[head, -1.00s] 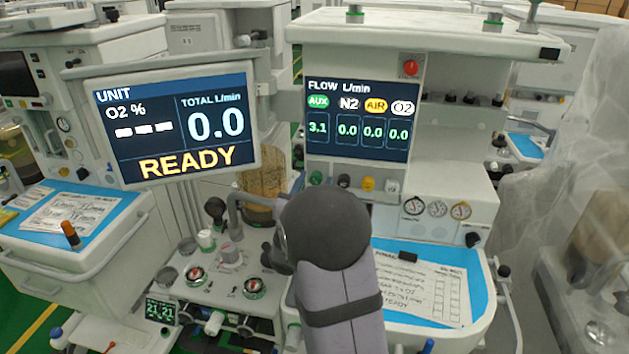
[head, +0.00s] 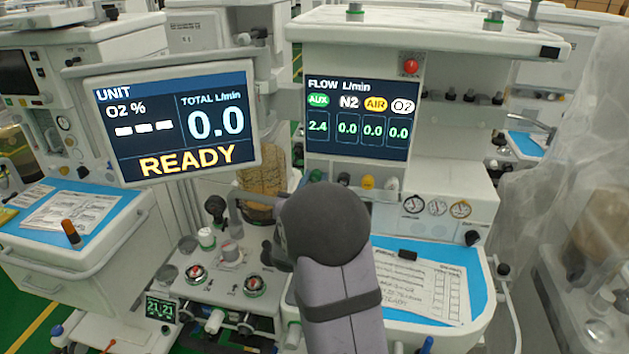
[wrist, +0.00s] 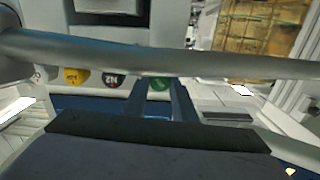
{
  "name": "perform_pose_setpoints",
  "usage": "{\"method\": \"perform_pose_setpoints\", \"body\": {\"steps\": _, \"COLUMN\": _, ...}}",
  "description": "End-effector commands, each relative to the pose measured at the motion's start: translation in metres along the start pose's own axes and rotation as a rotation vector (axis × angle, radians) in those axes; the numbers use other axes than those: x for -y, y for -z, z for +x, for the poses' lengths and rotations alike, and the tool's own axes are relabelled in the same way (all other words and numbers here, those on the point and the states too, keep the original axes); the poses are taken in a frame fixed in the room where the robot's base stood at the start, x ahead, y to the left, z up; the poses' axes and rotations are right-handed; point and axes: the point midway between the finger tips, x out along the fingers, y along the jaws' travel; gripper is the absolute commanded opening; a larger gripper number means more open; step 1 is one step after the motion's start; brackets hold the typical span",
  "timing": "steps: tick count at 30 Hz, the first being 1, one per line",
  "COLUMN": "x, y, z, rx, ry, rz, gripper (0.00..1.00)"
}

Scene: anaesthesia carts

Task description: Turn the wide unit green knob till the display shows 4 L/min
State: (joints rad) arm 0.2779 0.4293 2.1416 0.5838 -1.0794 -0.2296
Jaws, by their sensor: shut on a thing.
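The wide unit's flow display (head: 358,120) reads 2.4 under the green AUX label. N2, AIR and O2 each read 0.0. The green knob (head: 316,175) is the leftmost of the row below the display. In the wrist view the green knob (wrist: 158,84) sits at the ends of my gripper's (wrist: 159,92) two dark fingers, which are shut on it. In the head view my own arm hides the gripper.
Beside the green knob are the black N2 knob (wrist: 112,80) and the yellow AIR knob (wrist: 76,77). A pale rail (wrist: 230,66) crosses the wrist view in front of the knobs. The left screen (head: 178,122) reads READY and 0.0 total. A blue worktop with papers (head: 425,285) lies below.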

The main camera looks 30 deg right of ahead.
Motion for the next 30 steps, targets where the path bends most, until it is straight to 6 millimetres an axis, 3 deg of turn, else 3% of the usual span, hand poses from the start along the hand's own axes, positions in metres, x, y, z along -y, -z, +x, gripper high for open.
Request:
{"method": "perform_pose_setpoints", "body": {"steps": 21, "x": 0.0015, "y": 0.0001, "z": -0.0003, "rx": 0.002, "ry": 0.002, "rz": -0.61, "gripper": 0.02}}
{"method": "perform_pose_setpoints", "body": {"steps": 30, "x": 0.0017, "y": -0.0007, "z": -0.0003, "rx": 0.002, "ry": 0.002, "rz": -0.789, "gripper": 0.02}}
